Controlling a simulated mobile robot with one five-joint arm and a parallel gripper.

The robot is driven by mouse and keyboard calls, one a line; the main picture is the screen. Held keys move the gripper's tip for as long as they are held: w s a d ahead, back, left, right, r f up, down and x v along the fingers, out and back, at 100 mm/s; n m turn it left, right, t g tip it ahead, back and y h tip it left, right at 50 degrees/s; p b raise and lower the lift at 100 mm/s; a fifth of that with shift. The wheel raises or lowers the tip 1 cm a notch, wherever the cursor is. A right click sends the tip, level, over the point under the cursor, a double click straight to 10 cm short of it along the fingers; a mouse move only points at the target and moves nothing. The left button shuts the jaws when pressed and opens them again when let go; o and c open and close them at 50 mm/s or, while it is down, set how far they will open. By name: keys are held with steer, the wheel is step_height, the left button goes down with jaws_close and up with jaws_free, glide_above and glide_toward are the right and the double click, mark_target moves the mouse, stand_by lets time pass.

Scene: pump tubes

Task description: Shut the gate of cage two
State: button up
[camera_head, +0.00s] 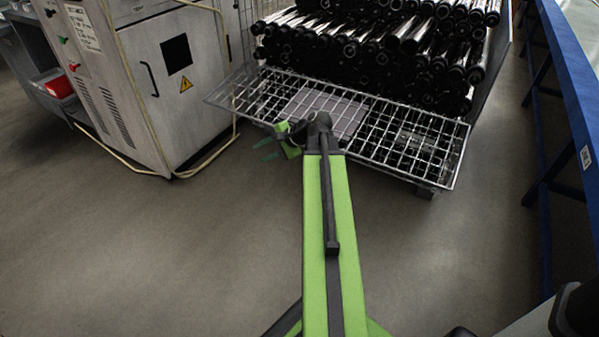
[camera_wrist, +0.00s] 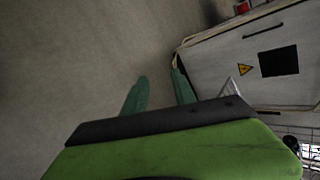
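A wire-mesh gate (camera_head: 408,133) is folded down and lies flat, sticking out from the front of a cage full of black tubes. No number on the cage is readable. My arm reaches forward, and its end covers part of the gate's front edge. My gripper (camera_head: 260,151) is at the front edge of the gate, left of its middle, pointing left. In the wrist view my gripper (camera_wrist: 159,80) has two green fingers spread apart with nothing between them. A small light wire corner (camera_wrist: 230,87) shows just beyond the fingers there, probably the gate's corner.
Stacked black tubes (camera_head: 385,50) fill the cage. A grey machine cabinet (camera_head: 150,85) with a yellow hose stands close on the left; it also shows in the wrist view (camera_wrist: 245,65). A blue bench frame (camera_head: 575,85) runs along the right. The floor in front is clear.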

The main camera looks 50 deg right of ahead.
steer(key=s+d+f+m+t+h+b, duration=0.2)
steer(key=s+d+f+m+b, duration=0.15)
steer(key=d, duration=0.35)
steer(key=s+d+f+m+t+h+b, duration=0.1)
steer(key=s+d+f+m+t+b, duration=0.15)
steer(key=s+d+b, duration=0.4)
steer(key=s+d+f+m+t+h+b, duration=0.1)
steer(key=s+d+f+m+h+b, duration=0.2)
steer(key=d, duration=0.6)
steer(key=shift+m+y, duration=0.4)
steer(key=shift+y, duration=0.3)
steer(key=b+x, duration=0.1)
steer(key=x, duration=0.5)
steer(key=b+x, duration=0.2)
steer(key=x, duration=0.4)
steer(key=r+b+x, duration=0.1)
steer(key=x, duration=0.5)
steer(key=shift+w+a+b, duration=0.4)
steer(key=shift+w, duration=0.1)
jaws_close()
steer(key=shift+s, duration=0.1)
